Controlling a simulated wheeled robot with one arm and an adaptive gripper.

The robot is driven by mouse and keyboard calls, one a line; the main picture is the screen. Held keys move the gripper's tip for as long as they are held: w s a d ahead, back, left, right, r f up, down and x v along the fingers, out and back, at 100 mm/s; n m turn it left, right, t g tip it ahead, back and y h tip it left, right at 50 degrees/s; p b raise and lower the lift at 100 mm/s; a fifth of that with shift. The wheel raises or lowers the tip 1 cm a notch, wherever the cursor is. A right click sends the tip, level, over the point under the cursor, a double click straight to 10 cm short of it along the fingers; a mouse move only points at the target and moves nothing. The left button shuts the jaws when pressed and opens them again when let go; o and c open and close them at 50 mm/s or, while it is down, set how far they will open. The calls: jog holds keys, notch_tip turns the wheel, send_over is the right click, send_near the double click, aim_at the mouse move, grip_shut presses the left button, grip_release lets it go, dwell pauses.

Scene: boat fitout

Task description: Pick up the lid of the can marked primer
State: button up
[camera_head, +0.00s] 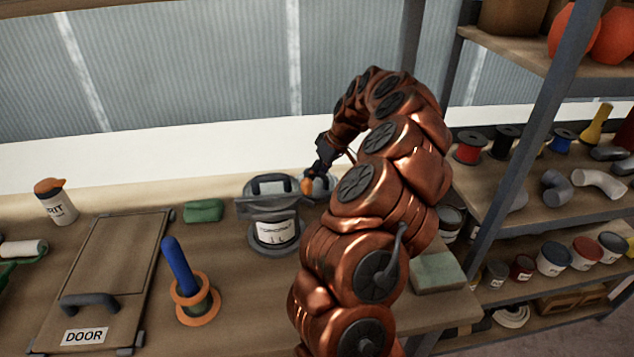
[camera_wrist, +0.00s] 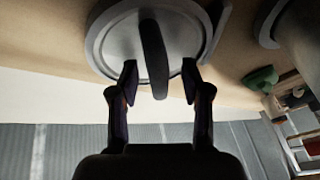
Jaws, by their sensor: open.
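A round grey lid (camera_wrist: 105,42) with a dark upright bar handle (camera_wrist: 153,60) fills the top of the wrist view. My gripper (camera_wrist: 159,82) is open, with one finger on each side of this handle and visible gaps to it. In the head view my gripper (camera_head: 318,172) is over a grey can (camera_head: 329,185) at the back of the bench, largely hidden behind my arm. No label shows on that can, so I cannot read whether it is marked primer. To its left stands a can (camera_head: 274,234) labelled what looks like TOPCOAT, with a dark handle on top.
A pale green block (camera_head: 437,272) is right of my arm. Shelves with small cans (camera_head: 555,258) stand at right.

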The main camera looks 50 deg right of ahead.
grip_shut()
dwell(0.4)
